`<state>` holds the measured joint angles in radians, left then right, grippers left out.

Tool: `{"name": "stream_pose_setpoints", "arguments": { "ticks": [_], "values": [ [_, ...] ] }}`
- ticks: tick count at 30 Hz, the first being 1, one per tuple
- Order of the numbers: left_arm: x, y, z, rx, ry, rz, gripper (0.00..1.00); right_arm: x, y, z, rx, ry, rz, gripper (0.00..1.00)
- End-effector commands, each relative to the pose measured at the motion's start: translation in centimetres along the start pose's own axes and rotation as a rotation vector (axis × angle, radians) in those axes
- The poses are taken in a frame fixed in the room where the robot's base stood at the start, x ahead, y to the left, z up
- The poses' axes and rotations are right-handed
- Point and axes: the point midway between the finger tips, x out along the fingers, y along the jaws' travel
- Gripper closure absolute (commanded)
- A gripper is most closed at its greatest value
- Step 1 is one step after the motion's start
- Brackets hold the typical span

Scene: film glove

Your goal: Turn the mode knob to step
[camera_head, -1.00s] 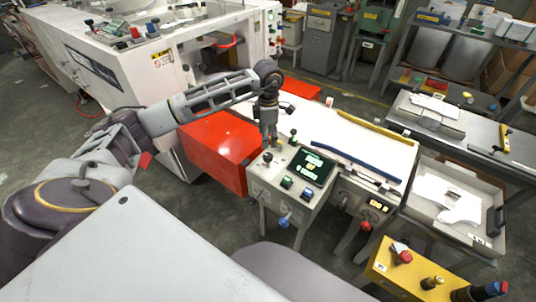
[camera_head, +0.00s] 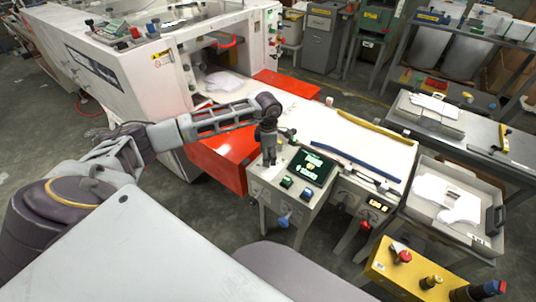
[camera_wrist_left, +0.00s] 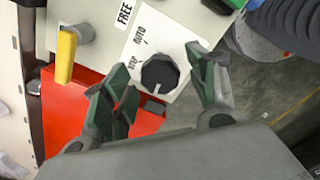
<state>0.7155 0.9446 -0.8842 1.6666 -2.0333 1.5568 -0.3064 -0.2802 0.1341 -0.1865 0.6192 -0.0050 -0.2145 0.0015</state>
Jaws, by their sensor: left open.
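The mode knob (camera_wrist_left: 158,73) is a dark, ridged round knob with a pale mark on its lower rim in the left wrist view. It sits on a white label plate (camera_wrist_left: 165,38) with printed words, among them AUTO and a smaller word close to the knob. My left gripper (camera_wrist_left: 160,68) is open, with one green-and-grey finger on each side of the knob. I see gaps between the fingers and the knob. In the head view my left gripper (camera_head: 268,160) points down over the left of the control panel (camera_head: 271,190) and hides the knob. My right gripper is out of view.
The panel carries a dark screen (camera_head: 311,166), a green button (camera_head: 287,182) and a blue button (camera_head: 307,193). A blue knob (camera_head: 284,222) is on its front. A yellow handle (camera_wrist_left: 67,55) stands left of the knob in the wrist view. A red cover (camera_head: 222,158) lies left of the panel.

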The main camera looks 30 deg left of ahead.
Motion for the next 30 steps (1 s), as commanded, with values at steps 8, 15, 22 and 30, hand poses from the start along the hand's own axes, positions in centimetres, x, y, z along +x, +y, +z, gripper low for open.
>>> {"name": "stream_pose_setpoints", "arguments": {
  "ticks": [8, 15, 22, 30],
  "values": [
    [0.00, -0.01, 0.02, 0.000, 0.000, 0.000, 0.49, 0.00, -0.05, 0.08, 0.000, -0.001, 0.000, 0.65],
    [-0.02, -0.01, 0.03, 0.000, -0.001, 0.000, 0.80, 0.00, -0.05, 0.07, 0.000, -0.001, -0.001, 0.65],
    [-0.02, 0.00, 0.03, 0.004, -0.001, 0.000, 0.88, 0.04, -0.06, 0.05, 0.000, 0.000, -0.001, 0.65],
    [0.02, 0.03, 0.05, 0.057, -0.001, 0.000, 0.88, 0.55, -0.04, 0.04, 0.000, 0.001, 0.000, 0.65]
  ]
}}
